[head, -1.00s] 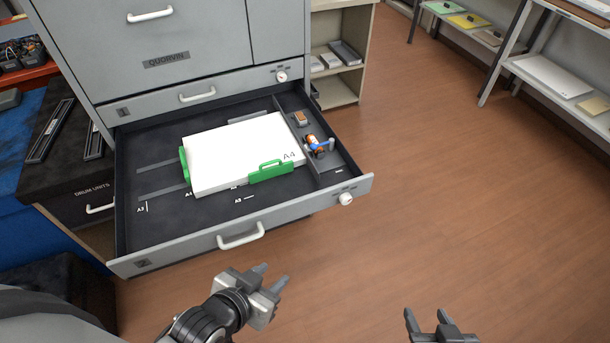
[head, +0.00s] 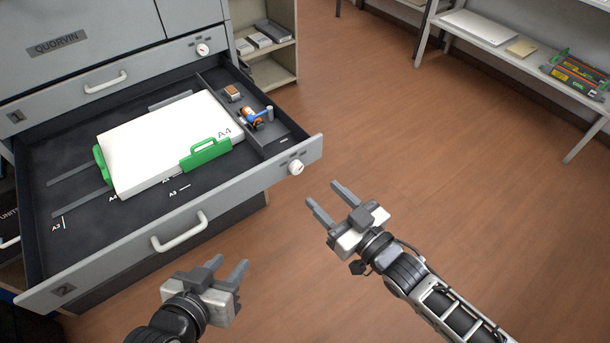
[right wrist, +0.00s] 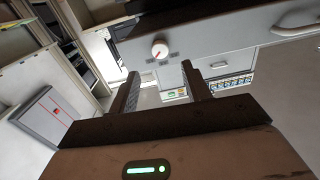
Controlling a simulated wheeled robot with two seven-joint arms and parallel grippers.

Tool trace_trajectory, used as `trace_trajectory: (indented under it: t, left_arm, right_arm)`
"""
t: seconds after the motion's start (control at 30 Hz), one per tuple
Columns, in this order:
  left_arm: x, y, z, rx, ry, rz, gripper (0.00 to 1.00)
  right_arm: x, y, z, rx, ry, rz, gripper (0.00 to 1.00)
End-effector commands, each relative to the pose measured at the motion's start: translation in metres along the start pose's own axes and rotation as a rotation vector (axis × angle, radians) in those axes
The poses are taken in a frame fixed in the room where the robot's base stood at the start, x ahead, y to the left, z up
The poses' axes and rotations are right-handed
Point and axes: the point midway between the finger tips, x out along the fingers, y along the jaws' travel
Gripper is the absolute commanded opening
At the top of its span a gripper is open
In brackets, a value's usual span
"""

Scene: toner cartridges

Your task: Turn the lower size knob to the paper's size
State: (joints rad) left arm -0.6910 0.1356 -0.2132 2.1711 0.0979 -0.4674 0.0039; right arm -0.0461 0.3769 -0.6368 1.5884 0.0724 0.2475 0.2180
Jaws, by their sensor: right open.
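The lower size knob (head: 296,168) is a white round knob at the right end of the open drawer's front (head: 110,246). It also shows in the right wrist view (right wrist: 160,49), with a red mark on its face. The paper stack (head: 165,140) lies in the drawer between green guides and is marked A4. My right gripper (head: 326,198) is open and empty, in front of the knob and to its lower right, apart from it. My left gripper (head: 228,268) has its fingers apart and is empty, below the drawer handle.
The upper drawer has a similar knob (head: 203,49). A side compartment holds a blue and orange part (head: 254,117) and a small brown block (head: 232,92). The drawer handle (head: 179,231) juts forward. Floor to the right is clear; a shelf (head: 500,45) stands at the back.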

Motion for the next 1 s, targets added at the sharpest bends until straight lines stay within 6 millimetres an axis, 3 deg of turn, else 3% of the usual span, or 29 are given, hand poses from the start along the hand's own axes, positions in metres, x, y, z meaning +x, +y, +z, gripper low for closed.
trace_trajectory:
  t: [0.1, 0.33, 0.5, 0.8, 0.97, 1.0]
  left_arm:
    - [0.001, 0.000, 0.002, -0.002, 0.000, 0.001, 0.36]
    - [0.002, 0.000, 0.002, -0.006, 0.005, 0.004, 0.36]
    - [0.002, 0.001, 0.000, -0.008, 0.010, 0.005, 0.36]
    - [0.001, 0.001, -0.001, -0.009, 0.012, 0.005, 0.36]
    - [0.000, 0.001, 0.000, -0.010, 0.009, 0.005, 0.36]
    - [0.000, 0.001, 0.000, -0.010, 0.009, 0.005, 0.36]
  right_arm:
    - [0.027, 0.000, -0.001, 0.000, 0.004, -0.001, 0.48]
    - [0.063, 0.000, 0.001, 0.000, 0.000, 0.000, 0.48]
    - [0.074, 0.000, 0.001, 0.000, -0.001, 0.000, 0.48]
    - [0.075, 0.000, 0.001, 0.000, -0.001, 0.001, 0.48]
    - [0.075, 0.000, 0.001, 0.000, -0.001, 0.001, 0.04]
    - [0.075, 0.000, 0.001, 0.000, -0.001, 0.001, 0.04]
